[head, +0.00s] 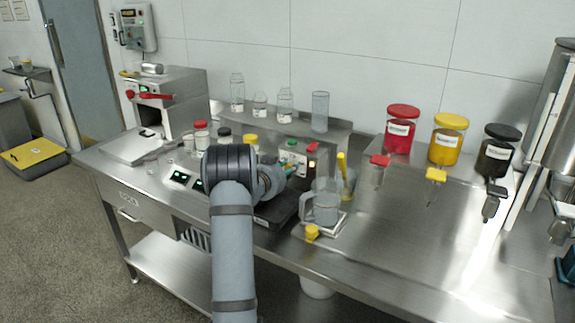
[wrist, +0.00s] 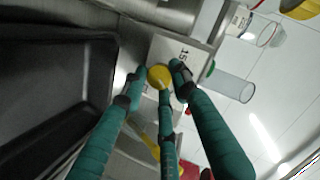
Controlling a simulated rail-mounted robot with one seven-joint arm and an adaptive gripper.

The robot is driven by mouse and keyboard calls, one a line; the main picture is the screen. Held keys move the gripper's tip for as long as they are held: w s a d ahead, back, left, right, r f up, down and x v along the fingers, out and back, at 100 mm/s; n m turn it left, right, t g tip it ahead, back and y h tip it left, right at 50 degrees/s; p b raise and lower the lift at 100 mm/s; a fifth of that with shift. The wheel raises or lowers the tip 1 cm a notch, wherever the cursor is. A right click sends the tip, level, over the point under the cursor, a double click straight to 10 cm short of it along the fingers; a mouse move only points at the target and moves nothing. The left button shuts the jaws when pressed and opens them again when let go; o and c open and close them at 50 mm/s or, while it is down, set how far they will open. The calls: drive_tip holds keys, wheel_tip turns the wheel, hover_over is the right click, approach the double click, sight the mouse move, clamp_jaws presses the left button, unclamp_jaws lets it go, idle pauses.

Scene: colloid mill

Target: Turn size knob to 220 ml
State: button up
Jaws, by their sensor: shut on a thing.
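The size knob (wrist: 159,76) is a round yellow knob on a light panel (wrist: 172,47) in the wrist view. Dark print that seems to start with "15" is on the panel beside it. The full scale and any pointer are hidden or too small to read. My gripper (wrist: 160,80) has teal fingers, and their tips close around the knob from several sides. In the head view, my gripper (head: 287,170) reaches the front of the small machine (head: 293,152) with a green button at the middle of the bench. The knob is hidden there by my arm.
A black tray (wrist: 50,90) lies close to my gripper in the wrist view. In the head view, a clear jug (head: 323,209) stands right of my gripper. Red, yellow and black-lidded dispensers (head: 447,140) stand farther right. The bench front right is clear.

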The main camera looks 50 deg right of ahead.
drive_tip(key=n+p, duration=0.1)
drive_tip(key=p, duration=0.1)
drive_tip(key=r+n+g+p, duration=0.1)
drive_tip(key=p, duration=0.1)
drive_tip(key=shift+w+n, duration=0.15)
drive_tip(key=shift+n, duration=0.15)
drive_tip(key=n+g+p, duration=0.1)
drive_tip(key=p, duration=0.1)
drive_tip(key=n+g+p, duration=0.1)
drive_tip(key=shift+w+f+n+h+p, duration=0.15)
drive_tip(key=shift+f+n+h+p, duration=0.15)
drive_tip(key=shift+n+p, duration=0.1)
drive_tip(key=o, duration=0.8)
drive_tip(key=shift+o, duration=0.2)
drive_tip(key=v, duration=1.2)
drive_tip(key=shift+d, duration=0.15)
